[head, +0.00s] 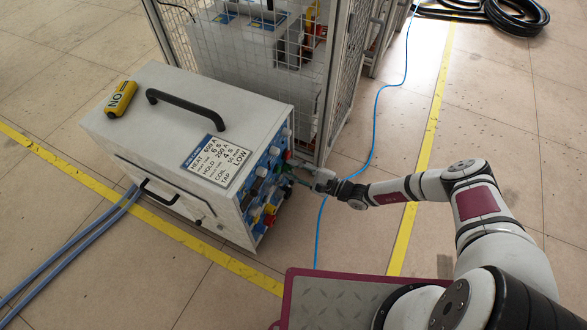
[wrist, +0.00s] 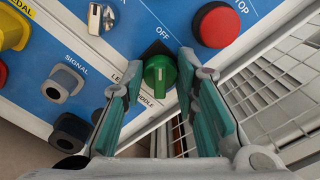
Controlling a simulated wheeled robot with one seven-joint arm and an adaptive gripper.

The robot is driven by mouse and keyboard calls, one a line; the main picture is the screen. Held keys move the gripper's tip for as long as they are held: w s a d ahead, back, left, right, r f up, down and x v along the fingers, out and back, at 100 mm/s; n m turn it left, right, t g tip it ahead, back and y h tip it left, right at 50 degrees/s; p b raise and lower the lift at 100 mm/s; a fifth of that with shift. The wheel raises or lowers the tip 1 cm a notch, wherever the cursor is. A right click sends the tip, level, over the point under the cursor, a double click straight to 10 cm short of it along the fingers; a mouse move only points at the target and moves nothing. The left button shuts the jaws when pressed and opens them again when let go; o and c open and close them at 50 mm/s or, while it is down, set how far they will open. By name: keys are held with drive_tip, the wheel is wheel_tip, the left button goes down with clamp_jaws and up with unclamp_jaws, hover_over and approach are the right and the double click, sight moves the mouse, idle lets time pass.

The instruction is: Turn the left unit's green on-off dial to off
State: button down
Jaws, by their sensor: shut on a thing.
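The left unit is a grey box (head: 165,120) with a blue control panel (wrist: 125,40) on its right side. Its green dial (wrist: 160,77) shows in the middle of the wrist view, below the word OFF; a pale mark on it runs roughly up and down. In the head view a bit of green (head: 287,155) shows at the panel, mostly hidden by my gripper (head: 303,170). In the wrist view my gripper (wrist: 160,68) has one teal-padded finger on each side of the dial and is shut on it; the exact contact is hard to see.
A red stop button (wrist: 217,25) sits close right of my fingers, and a silver switch (wrist: 100,18) is at upper left. A wire-mesh cage (head: 345,85) stands just behind the panel. A blue cable (head: 375,120) lies on the floor beneath my arm.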

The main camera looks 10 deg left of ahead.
drive_tip(key=shift+f, duration=0.1)
idle(0.3)
drive_tip(key=c, duration=1.3)
unclamp_jaws()
drive_tip(key=v, duration=1.2)
